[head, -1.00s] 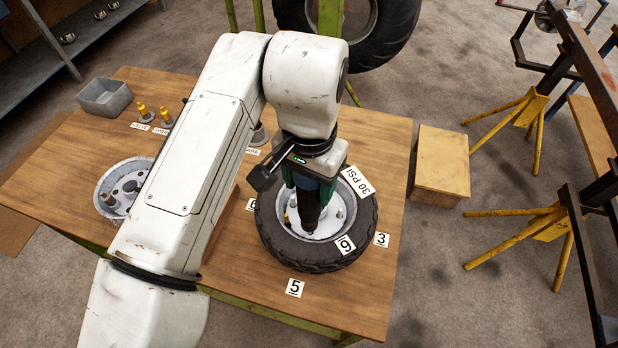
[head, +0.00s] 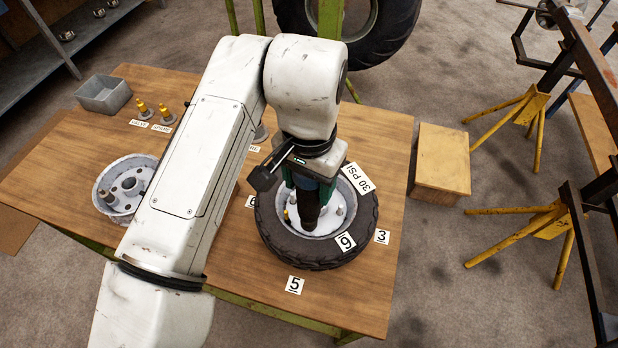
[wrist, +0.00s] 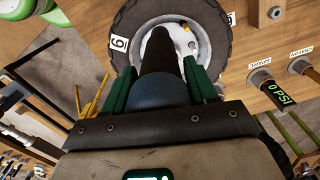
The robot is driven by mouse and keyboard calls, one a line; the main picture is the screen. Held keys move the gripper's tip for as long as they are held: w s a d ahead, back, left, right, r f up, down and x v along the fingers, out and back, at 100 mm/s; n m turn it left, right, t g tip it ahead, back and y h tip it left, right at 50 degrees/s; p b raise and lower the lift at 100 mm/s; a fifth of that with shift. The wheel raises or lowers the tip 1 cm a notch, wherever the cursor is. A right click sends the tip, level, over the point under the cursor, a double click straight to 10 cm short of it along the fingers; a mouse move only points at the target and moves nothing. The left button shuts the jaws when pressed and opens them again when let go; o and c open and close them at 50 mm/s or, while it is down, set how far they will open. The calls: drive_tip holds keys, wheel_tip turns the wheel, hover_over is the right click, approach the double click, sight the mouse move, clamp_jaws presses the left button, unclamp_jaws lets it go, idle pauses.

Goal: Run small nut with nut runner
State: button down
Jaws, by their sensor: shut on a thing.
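My gripper (head: 312,188) has green fingers and is shut around the dark nut runner (head: 306,214). The nut runner is roughly upright, its nose pointing down at the white hub of the tyred wheel (head: 280,242) on the table. In the wrist view the nut runner (wrist: 160,62) lies between the green fingers and covers part of the hub. Metal studs or nuts (head: 340,210) stand up beside the nose. The small nut cannot be told apart, and contact at the nose is hidden.
A bare rim (head: 112,204) sits on the wooden table (head: 255,278) at left, partly behind my arm. A grey bin (head: 104,95) and yellow-topped fittings (head: 163,116) are at the back left. A wooden box (head: 440,160) and yellow stands (head: 530,232) are at right.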

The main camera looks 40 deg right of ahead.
drive_tip(key=shift+f+b, duration=0.6)
drive_tip(key=shift+f, duration=0.85)
idle(2.2)
drive_tip(key=shift+r, duration=0.15)
drive_tip(key=shift+r+p, duration=1.95)
drive_tip(key=shift+r, duration=0.25)
